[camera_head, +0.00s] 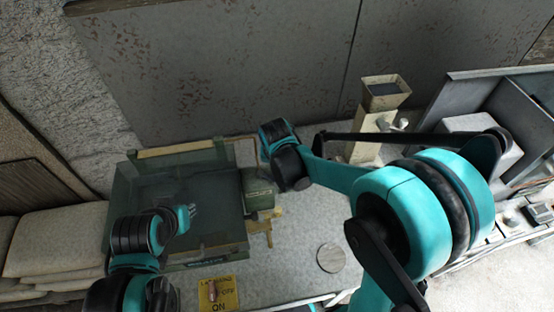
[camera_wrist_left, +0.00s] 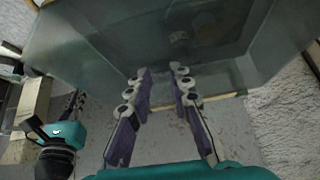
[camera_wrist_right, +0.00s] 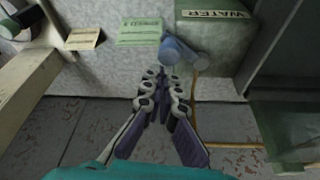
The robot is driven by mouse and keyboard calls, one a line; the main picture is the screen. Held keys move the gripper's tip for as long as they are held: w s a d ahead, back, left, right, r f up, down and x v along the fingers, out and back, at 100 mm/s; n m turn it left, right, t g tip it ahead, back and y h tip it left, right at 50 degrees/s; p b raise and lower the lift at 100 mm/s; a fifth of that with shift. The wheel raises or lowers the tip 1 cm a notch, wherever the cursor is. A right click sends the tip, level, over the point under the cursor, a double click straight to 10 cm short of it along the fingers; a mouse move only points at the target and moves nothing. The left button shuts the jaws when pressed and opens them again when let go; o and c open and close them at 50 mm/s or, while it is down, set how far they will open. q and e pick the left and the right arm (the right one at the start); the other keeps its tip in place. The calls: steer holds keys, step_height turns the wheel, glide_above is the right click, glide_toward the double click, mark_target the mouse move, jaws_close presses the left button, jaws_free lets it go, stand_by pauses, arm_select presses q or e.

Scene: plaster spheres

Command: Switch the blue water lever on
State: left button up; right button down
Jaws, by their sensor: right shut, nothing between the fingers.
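The blue water lever (camera_wrist_right: 178,50) shows in the right wrist view, beside a green-grey box (camera_wrist_right: 232,28) labelled WATER. My right gripper (camera_wrist_right: 165,78) is shut and empty, its fingertips close below the lever. I cannot tell whether they touch it. In the head view the right wrist (camera_head: 285,160) is above and behind the small box (camera_head: 258,192) at the tank's right side; its fingers and the lever are hidden there. My left gripper (camera_wrist_left: 161,72) is open and empty in the left wrist view, near the glass of the tank (camera_wrist_left: 90,45).
The glass-walled tank (camera_head: 180,185) stands on a grey table (camera_head: 290,260). A yellow switch plate (camera_head: 225,292) reading ON is at the table's front, with a round disc (camera_head: 331,257) to its right. A beige post (camera_head: 382,105) stands behind. Pale sacks (camera_head: 55,240) lie at left.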

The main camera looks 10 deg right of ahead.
steer(key=v, duration=1.1)
